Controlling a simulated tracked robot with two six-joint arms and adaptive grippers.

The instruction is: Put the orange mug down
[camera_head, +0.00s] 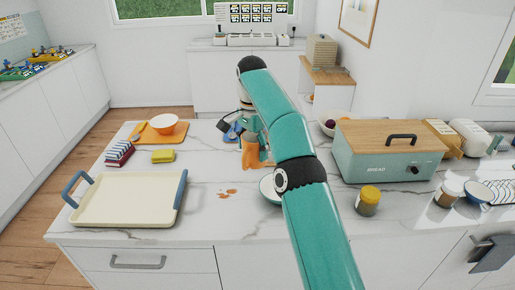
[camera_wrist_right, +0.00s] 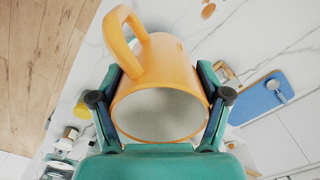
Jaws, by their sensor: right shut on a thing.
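The orange mug (camera_wrist_right: 172,68) is between the two fingers of my right gripper (camera_wrist_right: 158,84) in the right wrist view. Its pale round end faces the wrist camera and its handle points to the upper left of that view. In the head view the mug (camera_head: 251,155) shows over the marble island, partly hidden by my right arm. My right gripper (camera_head: 249,128) is shut on it there. I cannot tell whether the mug touches the counter. My left gripper is not in view.
A cream tray (camera_head: 125,222) with blue handles lies front left. A bread box (camera_head: 388,160) stands right, with a yellow-lidded jar (camera_head: 367,201) before it. A bowl (camera_head: 268,188) is partly behind my arm. An orange board (camera_head: 146,137) lies back left. Brown stains (camera_head: 228,193) mark the counter.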

